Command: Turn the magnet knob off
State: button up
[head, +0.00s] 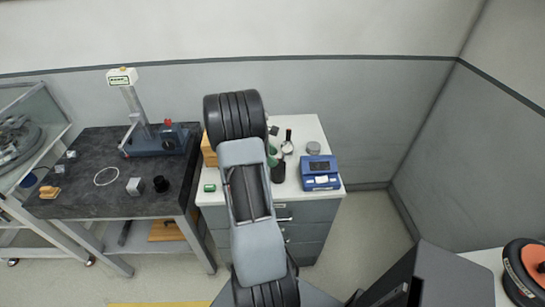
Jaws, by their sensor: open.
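I cannot surely pick out the magnet knob. A blue-grey instrument (160,144) stands at the back of the dark bench, with a tilted column and a white display head (122,77). A small red part (168,122), perhaps a knob, sits on top of its base; its setting is too small to tell. A thin pale ring (107,176), a grey metal block (134,186) and a black cylinder (161,184) rest on the bench in front of it. My arm rises through the middle of the view, right of the bench. My gripper is not visible.
The dark bench (75,208) has bare surface at its front. A white-topped drawer cabinet (305,130) stands beside it, partly hidden by my arm. It carries a blue device (320,173), bottles and a green item (210,188). A glass-sided case (35,115) adjoins the bench's left.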

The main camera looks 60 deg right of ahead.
jog(key=shift+s+d+f, duration=0.1)
jog(key=shift+s+f, duration=0.15)
jog(key=shift+f, duration=0.05)
grip_shut()
jog(key=n+t+h, duration=0.2)
jog(key=n, duration=0.2)
jog(key=shift+s+b, duration=0.1)
jog(key=shift+b, duration=0.25)
grip_release()
dwell(0.3)
jog(key=v, duration=1.4)
jog(key=shift+s+a+b, duration=0.2)
jog(key=shift+a+b, duration=0.1)
jog(key=shift+b, duration=0.15)
jog(key=shift+f, duration=0.1)
